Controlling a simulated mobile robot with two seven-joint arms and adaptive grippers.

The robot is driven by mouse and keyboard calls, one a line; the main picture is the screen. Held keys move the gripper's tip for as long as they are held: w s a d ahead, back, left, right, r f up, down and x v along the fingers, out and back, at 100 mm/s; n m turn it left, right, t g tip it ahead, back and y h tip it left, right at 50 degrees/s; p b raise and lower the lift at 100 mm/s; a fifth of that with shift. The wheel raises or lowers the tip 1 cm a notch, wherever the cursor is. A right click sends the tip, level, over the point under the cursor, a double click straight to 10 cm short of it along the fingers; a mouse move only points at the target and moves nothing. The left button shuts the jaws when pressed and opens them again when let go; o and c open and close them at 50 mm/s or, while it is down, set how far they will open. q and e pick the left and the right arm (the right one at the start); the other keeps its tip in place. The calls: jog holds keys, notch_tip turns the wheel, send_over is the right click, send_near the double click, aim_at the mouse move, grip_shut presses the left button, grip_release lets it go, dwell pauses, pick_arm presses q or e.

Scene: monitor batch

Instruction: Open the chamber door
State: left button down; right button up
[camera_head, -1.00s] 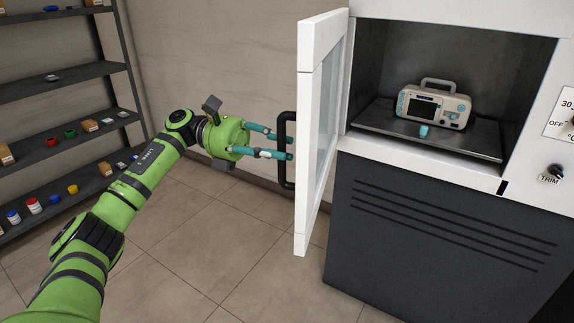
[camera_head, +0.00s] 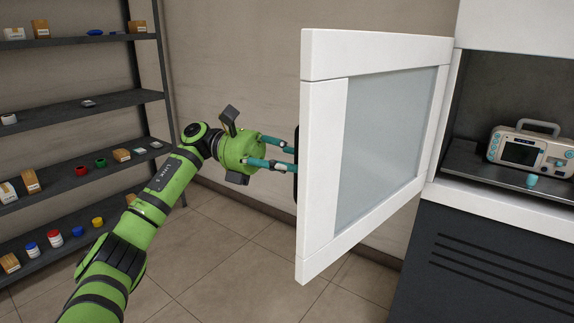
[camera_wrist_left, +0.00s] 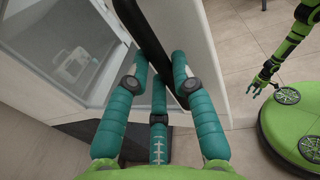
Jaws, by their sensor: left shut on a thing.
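The white chamber door (camera_head: 322,160) with its glass pane (camera_head: 390,140) stands wide open, swung out to the left of the chamber (camera_head: 470,120). Its black handle (camera_wrist_left: 147,38) runs between the teal fingers in the left wrist view. My left gripper (camera_head: 290,158) is shut on the handle at the door's free edge. In the head view the door hides most of the handle and the fingertips. My right gripper (camera_wrist_left: 259,84) shows small in the left wrist view, away from the door; its fingers are too small to judge.
A dark rack (camera_head: 80,105) with boxes and jars stands at the left. Tiled floor (camera_head: 225,260) is clear between rack and door.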

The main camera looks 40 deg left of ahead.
pick_arm(q)
jog(key=shift+w+a+r, duration=0.2)
jog(key=shift+w, duration=0.1)
jog(key=c, duration=1.3)
grip_release()
jog(key=shift+o, duration=1.2)
jog(key=shift+w+d, duration=0.15)
jog(key=shift+d, duration=0.05)
jog(key=s+a, duration=0.1)
jog(key=a, duration=1)
jog(key=shift+s+a+f, duration=0.15)
jog(key=shift+a, duration=0.2)
jog(key=shift+d, duration=0.1)
